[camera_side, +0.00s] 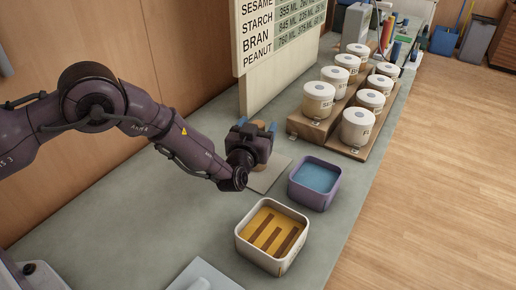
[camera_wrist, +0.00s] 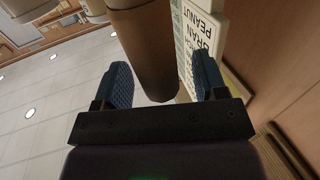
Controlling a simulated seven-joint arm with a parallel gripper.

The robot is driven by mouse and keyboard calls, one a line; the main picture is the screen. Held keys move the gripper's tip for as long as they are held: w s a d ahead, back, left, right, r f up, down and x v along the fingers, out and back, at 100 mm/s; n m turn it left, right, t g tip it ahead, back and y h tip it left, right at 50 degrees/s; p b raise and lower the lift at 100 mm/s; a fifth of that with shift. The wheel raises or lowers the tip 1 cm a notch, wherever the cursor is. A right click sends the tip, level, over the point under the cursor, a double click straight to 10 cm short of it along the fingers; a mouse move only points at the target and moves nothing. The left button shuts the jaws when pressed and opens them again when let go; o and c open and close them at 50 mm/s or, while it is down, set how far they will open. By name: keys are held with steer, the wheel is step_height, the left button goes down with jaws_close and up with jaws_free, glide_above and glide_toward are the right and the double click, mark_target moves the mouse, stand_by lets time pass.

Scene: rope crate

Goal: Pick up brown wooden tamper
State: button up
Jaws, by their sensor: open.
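The brown wooden tamper (camera_wrist: 147,45) is a smooth brown cylinder in the wrist view, with a wider part at the top edge of the picture. Its lower end in that picture lies between the two blue fingers of my gripper (camera_wrist: 163,82). The fingers are apart, with a clear gap to the right one; I cannot tell whether the left one touches. In the side view my gripper (camera_side: 258,125) is over a flat pale board (camera_side: 268,177), and a little of the tamper (camera_side: 261,126) shows brown behind it. The rest of the tamper is hidden there.
A purple box with a blue inside (camera_side: 315,182) and a cream box with brown strips on yellow (camera_side: 246,252) stand near the counter's front edge. Several white lidded jars (camera_side: 357,128) stand on wooden steps at right. A lettered sign (camera_side: 280,45) stands behind my gripper.

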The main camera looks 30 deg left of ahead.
steer(key=shift+x, duration=0.85)
